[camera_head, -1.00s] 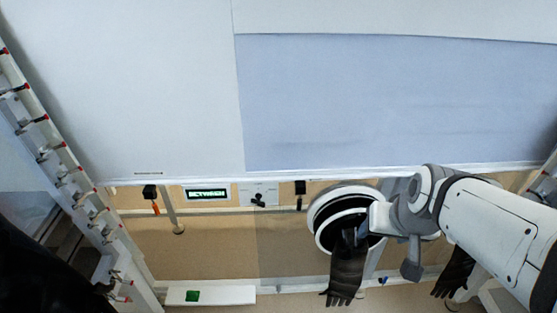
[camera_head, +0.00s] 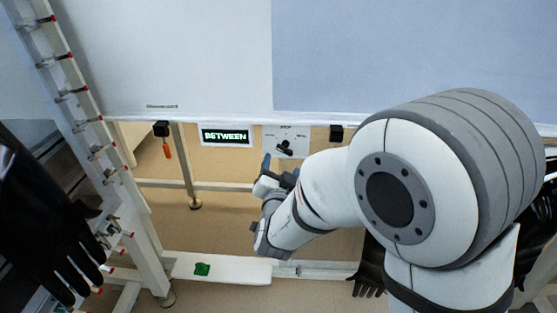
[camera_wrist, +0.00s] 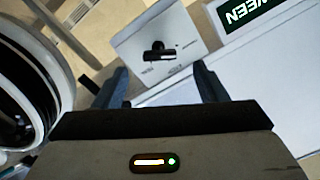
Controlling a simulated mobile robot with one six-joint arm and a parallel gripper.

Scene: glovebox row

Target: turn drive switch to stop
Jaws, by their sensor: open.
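The drive switch is a black knob (camera_head: 285,148) on a white plate (camera_head: 299,151) under the bench's front edge. A label reading STOP is printed above the knob. The display (camera_head: 226,136) left of it reads BETWEEN. In the wrist view the knob (camera_wrist: 158,52) sits on its plate (camera_wrist: 128,48), ahead of the fingers. My gripper (camera_head: 281,170) is just below the plate in the head view. In the wrist view my gripper (camera_wrist: 163,84) has its two blue fingers wide apart with nothing between them. The knob is apart from the fingers.
Black gloves hang at left (camera_head: 45,215) and lower right (camera_head: 370,272). An orange-handled item (camera_head: 167,148) hangs left of the display. A white shelf (camera_head: 235,270) holds a green object (camera_head: 202,269).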

